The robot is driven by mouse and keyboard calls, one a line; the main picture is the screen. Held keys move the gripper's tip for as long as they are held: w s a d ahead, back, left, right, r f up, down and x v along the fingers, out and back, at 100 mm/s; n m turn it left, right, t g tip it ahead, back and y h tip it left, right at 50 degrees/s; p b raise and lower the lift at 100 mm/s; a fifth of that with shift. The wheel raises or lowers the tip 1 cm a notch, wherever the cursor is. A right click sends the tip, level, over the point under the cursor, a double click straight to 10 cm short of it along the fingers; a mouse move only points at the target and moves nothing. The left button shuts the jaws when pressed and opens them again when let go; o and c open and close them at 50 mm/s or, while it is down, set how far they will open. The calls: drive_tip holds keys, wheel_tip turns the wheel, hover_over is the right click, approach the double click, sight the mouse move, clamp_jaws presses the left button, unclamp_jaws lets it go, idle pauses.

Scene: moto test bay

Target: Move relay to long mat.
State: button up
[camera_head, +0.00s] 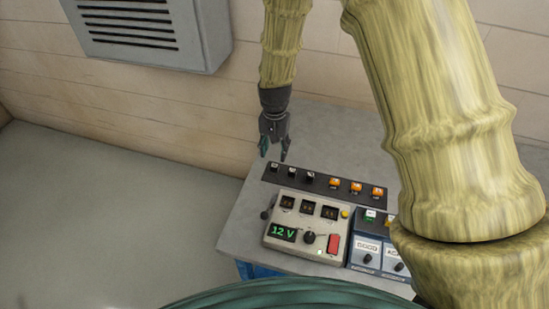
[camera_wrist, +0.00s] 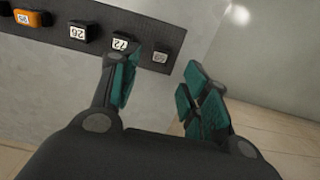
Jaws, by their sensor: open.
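The long dark mat (camera_head: 322,180) lies along the back of the bench, behind the devices; it also shows in the wrist view (camera_wrist: 98,30). Three black blocks with white labels stand on its left part, one of them the leftmost (camera_head: 275,167). Three orange blocks, one of them the middle one (camera_head: 356,187), stand on its right part. I cannot tell which block is the relay. My gripper (camera_head: 275,153) is open and empty near the mat's left end. In the wrist view its teal-padded fingers (camera_wrist: 163,66) are apart, close to the black blocks (camera_wrist: 120,43).
A beige 12 V tester (camera_head: 271,244) stands in front of the mat. A blue-and-grey device (camera_head: 367,250) with a green block (camera_head: 370,215) on top stands to its right, partly hidden by my arm. Bare bench (camera_head: 240,220) shows at left; a grey vented box (camera_head: 150,30) hangs on the wall.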

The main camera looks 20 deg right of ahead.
wheel_tip(320, 180, up, 4)
drive_tip(key=shift+r+b, duration=0.2)
drive_tip(key=shift+b, duration=0.35)
